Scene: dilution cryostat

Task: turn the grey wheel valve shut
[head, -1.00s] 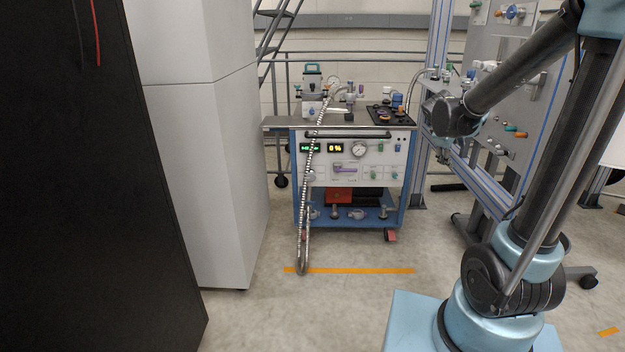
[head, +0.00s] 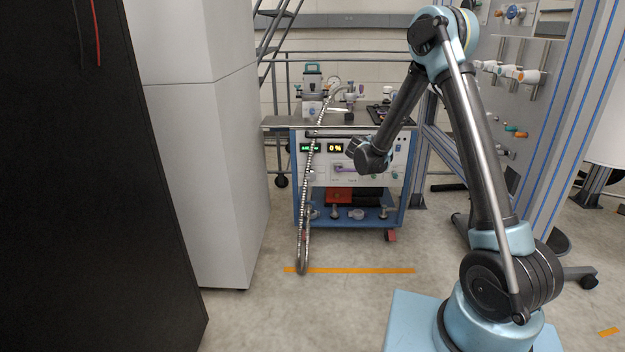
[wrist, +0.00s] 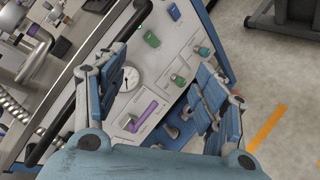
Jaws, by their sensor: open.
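In the head view my fingers are hidden behind my wrist.
A ribbed metal hose (head: 305,215) hangs from the cart top to the floor. A tall light-grey cabinet (head: 215,150) and a black cabinet (head: 110,190) stand on the left. A valve panel on a frame (head: 515,100) stands at right.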

